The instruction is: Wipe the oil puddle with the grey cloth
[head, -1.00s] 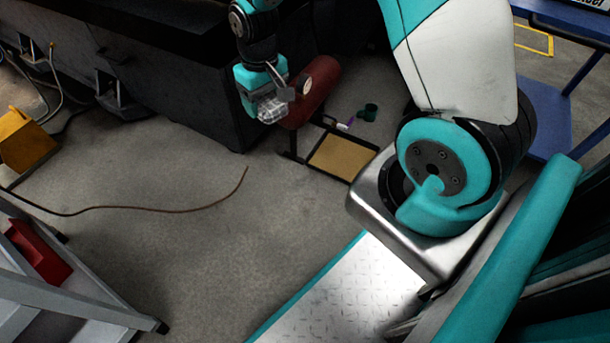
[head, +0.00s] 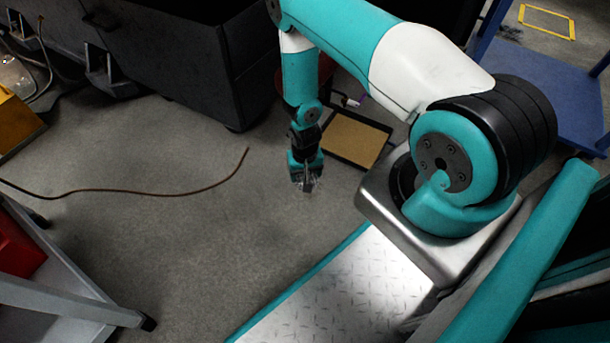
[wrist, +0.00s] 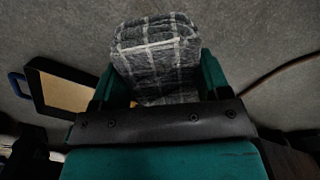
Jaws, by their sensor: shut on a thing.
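My gripper (head: 306,184) hangs low over the concrete floor, left of the tan-topped black tray. In the wrist view it is shut on the grey cloth (wrist: 157,55), a dark grey checked pad with pale lines, held between green fingers. In the head view the cloth is small and mostly hidden by the gripper. I see no clear oil puddle in either view of now.
The black-framed tray (head: 357,139) lies on the floor right of my gripper; it also shows in the wrist view (wrist: 62,88). A brown cable (head: 130,192) crosses the floor at left. A dark machine base (head: 190,60) stands behind. Grey floor (head: 210,250) in front is clear.

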